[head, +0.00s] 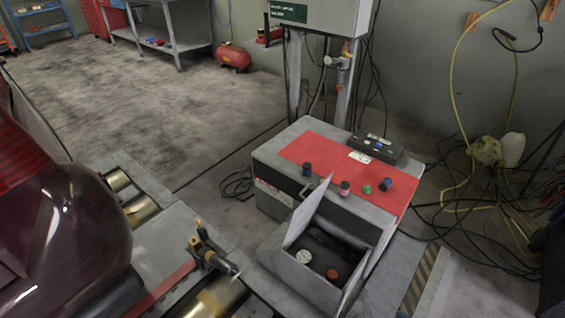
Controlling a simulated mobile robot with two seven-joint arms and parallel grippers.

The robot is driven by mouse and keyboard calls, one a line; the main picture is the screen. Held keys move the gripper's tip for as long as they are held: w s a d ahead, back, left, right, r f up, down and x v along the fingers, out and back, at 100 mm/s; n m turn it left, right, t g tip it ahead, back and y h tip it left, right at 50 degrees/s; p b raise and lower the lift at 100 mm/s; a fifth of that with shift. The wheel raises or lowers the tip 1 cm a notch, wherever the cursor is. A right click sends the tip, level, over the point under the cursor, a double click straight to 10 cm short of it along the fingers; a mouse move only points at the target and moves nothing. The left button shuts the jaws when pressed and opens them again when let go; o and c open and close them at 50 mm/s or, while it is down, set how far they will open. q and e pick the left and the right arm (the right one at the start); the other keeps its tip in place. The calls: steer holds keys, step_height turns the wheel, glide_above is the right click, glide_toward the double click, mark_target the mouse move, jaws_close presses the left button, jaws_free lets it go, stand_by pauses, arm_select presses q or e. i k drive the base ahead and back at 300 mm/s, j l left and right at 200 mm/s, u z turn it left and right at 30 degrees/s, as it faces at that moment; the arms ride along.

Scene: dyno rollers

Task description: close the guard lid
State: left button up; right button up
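A grey box (303,283) with an open top sits low at the front of the red-topped console. A light grey panel (309,207), which looks like the guard lid, stands raised and tilted at the box's left back edge. Inside the dark box are a round white piece (303,257) and an orange-red knob (332,275). The panel's hinge cannot be made out clearly. Neither of my grippers is in view.
The console's red top (345,160) carries several small coloured knobs and a black box (376,147). Rollers (142,211) and a dark red car (60,220) are at left. A black and yellow fitting (208,250) stands beside the box. Cables (485,215) lie at right.

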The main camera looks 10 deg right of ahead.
mark_target(301, 214)
steer(key=z, duration=0.35)
steer(key=i+j+z, duration=0.1)
steer(key=j+z, duration=0.2)
steer(key=z, duration=0.15)
steer(key=j+z, duration=0.3)
steer(key=z, duration=0.15)
steer(key=j+z, duration=0.35)
steer(key=j, duration=1.35)
steer(key=k+z, duration=0.05)
